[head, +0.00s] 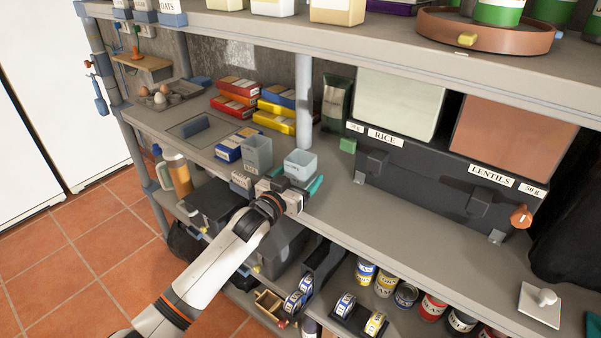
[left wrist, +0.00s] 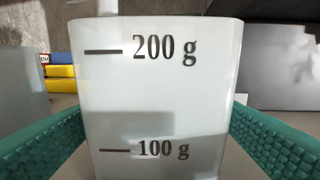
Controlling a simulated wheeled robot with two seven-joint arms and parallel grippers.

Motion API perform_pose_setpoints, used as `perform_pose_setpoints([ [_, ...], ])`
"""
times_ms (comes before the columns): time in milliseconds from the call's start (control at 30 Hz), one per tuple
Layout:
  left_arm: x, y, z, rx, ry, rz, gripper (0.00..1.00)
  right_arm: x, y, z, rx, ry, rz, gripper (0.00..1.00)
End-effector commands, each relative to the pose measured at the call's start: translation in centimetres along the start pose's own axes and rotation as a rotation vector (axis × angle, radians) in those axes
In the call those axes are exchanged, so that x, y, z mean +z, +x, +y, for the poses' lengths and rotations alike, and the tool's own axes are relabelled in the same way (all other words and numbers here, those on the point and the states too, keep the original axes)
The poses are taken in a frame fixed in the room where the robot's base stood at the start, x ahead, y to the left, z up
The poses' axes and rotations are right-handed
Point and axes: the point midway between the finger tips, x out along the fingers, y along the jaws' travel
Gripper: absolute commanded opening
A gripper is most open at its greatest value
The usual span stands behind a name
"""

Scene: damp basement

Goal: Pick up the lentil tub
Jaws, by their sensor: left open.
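A pale translucent tub (head: 300,164) stands upright on the middle shelf. It fills the left wrist view (left wrist: 160,85), with marks for 200 g and 100 g and no name readable. A greyer tub (head: 257,155) stands just to its left, and its edge shows in the left wrist view (left wrist: 22,95). I cannot see clear contact. My right gripper is not in view.
A dark dispenser (head: 430,180) labelled RICE and LENTILS stands to the right, with an orange knob (head: 521,216). Blue boxes (head: 229,148) and coloured packets (head: 275,120) lie left and behind. The shelf (head: 400,225) is bare in front of the dispenser.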

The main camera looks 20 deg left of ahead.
Motion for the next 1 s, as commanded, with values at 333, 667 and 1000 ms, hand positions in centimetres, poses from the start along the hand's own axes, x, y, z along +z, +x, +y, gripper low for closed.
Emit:
perform_pose_setpoints([
  [333,0.1,3.0,0.1,-0.001,0.000,0.000,0.82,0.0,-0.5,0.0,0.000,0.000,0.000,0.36],
  [667,0.1,3.0,0.1,-0.001,0.000,0.001,0.56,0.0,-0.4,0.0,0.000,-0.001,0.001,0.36],
  [1000,0.2,3.0,0.1,-0.001,0.000,0.000,0.33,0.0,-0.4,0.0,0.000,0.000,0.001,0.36],
])
